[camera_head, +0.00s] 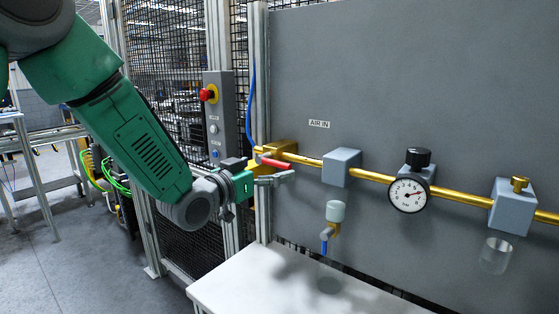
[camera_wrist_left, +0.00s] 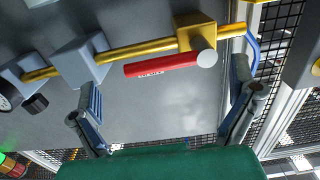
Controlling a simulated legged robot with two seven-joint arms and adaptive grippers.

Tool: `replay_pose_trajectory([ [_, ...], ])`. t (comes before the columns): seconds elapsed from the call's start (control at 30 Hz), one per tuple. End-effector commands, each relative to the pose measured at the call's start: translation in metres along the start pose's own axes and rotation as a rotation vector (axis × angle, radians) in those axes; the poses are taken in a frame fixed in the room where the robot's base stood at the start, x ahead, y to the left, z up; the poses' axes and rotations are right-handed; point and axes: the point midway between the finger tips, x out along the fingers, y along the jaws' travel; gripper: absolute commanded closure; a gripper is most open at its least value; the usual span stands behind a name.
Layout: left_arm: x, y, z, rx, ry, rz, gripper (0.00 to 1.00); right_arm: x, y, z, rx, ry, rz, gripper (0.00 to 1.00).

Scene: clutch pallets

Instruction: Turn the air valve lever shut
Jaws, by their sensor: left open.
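No contact shows, and the depth gap is hard to judge. My right gripper is not in view.
The pipe continues right through a grey block (camera_head: 341,167), a pressure gauge (camera_head: 408,195) and another grey block (camera_head: 513,206). A white table (camera_head: 300,290) stands below. A control box with a red button (camera_head: 208,95) and a blue hose (camera_head: 251,100) are at the left.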

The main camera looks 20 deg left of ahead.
Motion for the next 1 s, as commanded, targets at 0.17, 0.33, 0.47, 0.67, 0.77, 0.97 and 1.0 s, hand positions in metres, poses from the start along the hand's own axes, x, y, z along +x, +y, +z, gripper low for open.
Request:
replay_pose_trajectory([
  [0.17,0.028,0.001,-0.001,0.000,0.000,-0.001,0.00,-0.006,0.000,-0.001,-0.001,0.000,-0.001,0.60],
  [0.33,0.041,0.005,-0.001,0.003,-0.002,-0.001,0.00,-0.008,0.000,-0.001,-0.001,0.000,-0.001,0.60],
  [0.47,0.044,0.007,-0.002,0.005,-0.002,-0.001,0.00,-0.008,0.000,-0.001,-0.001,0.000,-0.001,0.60],
  [0.67,0.043,0.005,-0.001,0.002,-0.001,0.001,0.10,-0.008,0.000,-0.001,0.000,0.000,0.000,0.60],
  [0.77,0.043,0.006,-0.001,0.002,-0.001,0.004,0.46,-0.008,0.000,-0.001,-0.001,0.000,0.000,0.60],
  [0.97,0.042,0.005,0.000,0.002,-0.003,0.003,0.59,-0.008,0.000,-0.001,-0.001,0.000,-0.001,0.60],
  [1.0,0.043,0.006,0.000,0.003,-0.003,0.002,0.59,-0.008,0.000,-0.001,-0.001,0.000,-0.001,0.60],
])
